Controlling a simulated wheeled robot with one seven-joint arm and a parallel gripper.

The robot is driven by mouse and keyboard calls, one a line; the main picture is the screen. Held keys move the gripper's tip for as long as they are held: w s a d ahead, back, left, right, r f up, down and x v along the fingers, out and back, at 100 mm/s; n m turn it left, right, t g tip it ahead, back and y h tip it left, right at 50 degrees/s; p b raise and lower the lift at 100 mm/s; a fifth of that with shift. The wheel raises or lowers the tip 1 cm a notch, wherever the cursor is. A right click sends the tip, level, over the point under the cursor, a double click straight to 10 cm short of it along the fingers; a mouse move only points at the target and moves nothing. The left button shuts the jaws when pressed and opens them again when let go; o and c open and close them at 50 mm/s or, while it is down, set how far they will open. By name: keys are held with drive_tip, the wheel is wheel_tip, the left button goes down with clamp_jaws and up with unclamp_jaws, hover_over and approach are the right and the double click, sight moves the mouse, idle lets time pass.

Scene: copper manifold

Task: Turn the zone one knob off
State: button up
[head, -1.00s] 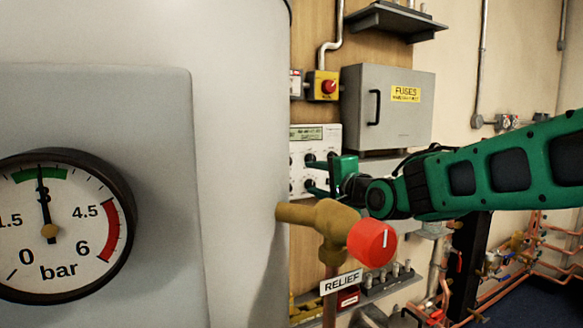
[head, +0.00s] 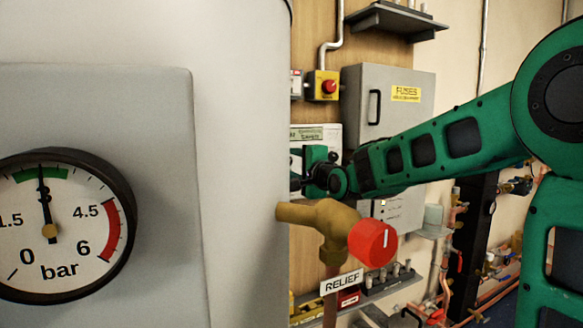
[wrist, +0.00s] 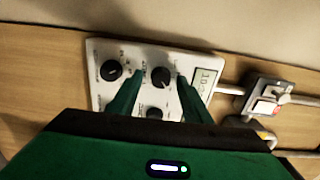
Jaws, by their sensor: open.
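A white control panel (wrist: 131,59) with a small display (wrist: 207,77) and black round knobs shows in the wrist view. One knob (wrist: 160,77) lies between the tips of my gripper (wrist: 159,79). Another knob (wrist: 111,70) is to its left, and a third (wrist: 155,113) is below, partly hidden. The labels are too blurred to tell which is zone one. The fingers are open, one on each side of the middle knob; I cannot tell whether they touch it. In the head view my gripper (head: 302,170) hides most of the panel (head: 330,133).
A large tank with a pressure gauge (head: 46,227) fills the left. A brass relief valve with a red knob (head: 372,243) stands in front, below my arm. A grey fuse box (head: 404,108) is behind. A switch box (wrist: 265,100) is right of the panel.

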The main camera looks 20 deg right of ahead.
drive_tip(key=shift+w, duration=0.2)
drive_tip(key=c, duration=1)
drive_tip(key=shift+f+n, duration=0.1)
drive_tip(key=shift+n, duration=0.2)
drive_tip(key=n, duration=1.7)
drive_tip(key=shift+f, duration=0.2)
drive_tip(key=shift+n, duration=0.3)
